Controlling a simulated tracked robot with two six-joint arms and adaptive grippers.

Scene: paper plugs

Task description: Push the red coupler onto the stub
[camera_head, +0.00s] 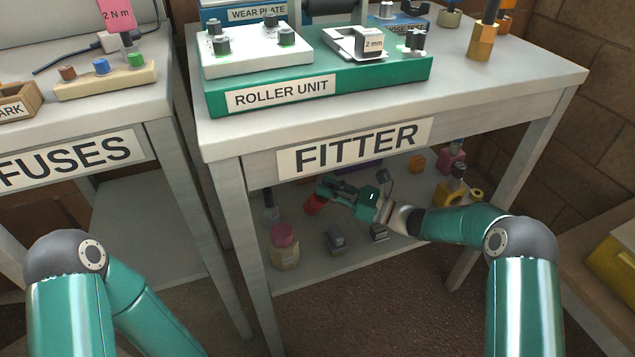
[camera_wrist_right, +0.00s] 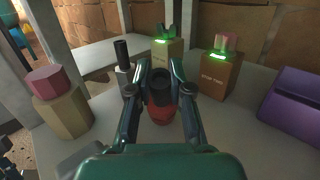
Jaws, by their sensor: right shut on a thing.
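The red coupler (camera_head: 315,205) is low on the shelf under the FITTER table, at the tips of my right gripper (camera_head: 328,194). In the right wrist view, the red coupler (camera_wrist_right: 160,114) with a dark round top sits between the two fingers of the right gripper (camera_wrist_right: 160,92), which is shut on it. Behind it stand two brown blocks with green lit strips, one with a dark forked top (camera_wrist_right: 166,56) and one with a pink top (camera_wrist_right: 218,72). Their small lettering is hard to read, and I cannot tell which part is the stub. My left gripper is out of view.
A grey post with a black top (camera_wrist_right: 122,62) stands close left of the gripper. A pink-capped bottle (camera_head: 285,248) stands at the shelf's front left. A purple block (camera_wrist_right: 290,104) lies at the right. The shelf board and table legs enclose the space.

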